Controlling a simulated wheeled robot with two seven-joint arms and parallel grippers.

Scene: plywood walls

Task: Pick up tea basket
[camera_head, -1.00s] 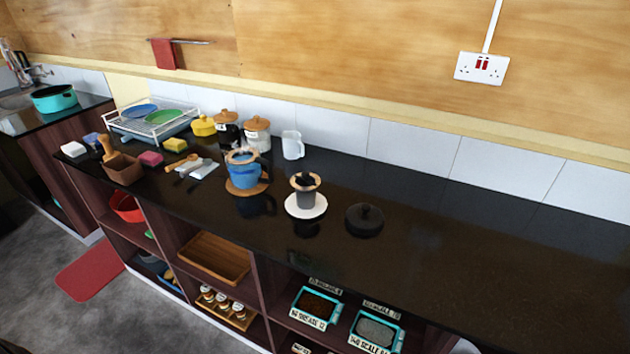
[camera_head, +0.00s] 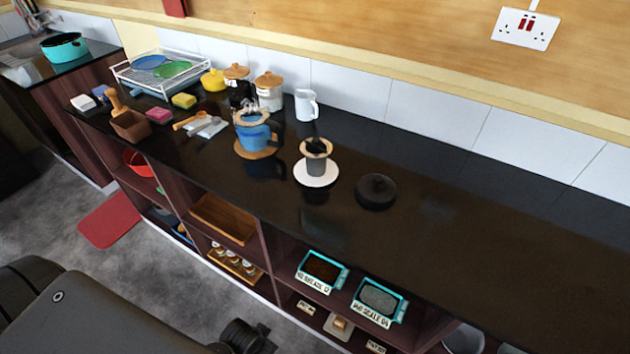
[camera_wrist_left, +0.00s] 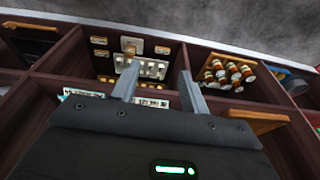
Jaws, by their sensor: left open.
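I cannot tell for certain which thing is the tea basket. A small grey cup with a wooden collar and dark inside (camera_head: 316,165) stands upright on a white saucer (camera_head: 314,181) on the dark counter. To its left, a blue mug with a wooden ring on top (camera_head: 253,138) stands on a wooden coaster (camera_head: 244,154). A round black lid (camera_head: 376,190) lies to the right of the saucer. My left gripper (camera_wrist_left: 157,78) is open and empty in the left wrist view, facing the shelves under the counter. My right gripper is not in view.
A white jug (camera_head: 305,105) and lidded jars (camera_head: 269,90) stand along the tiled wall. A dish rack (camera_head: 128,85) and wooden box (camera_head: 131,127) are at the left. Shelves below hold a wooden tray (camera_head: 221,216) and teal-edged bins (camera_head: 377,300). The counter's right side is clear.

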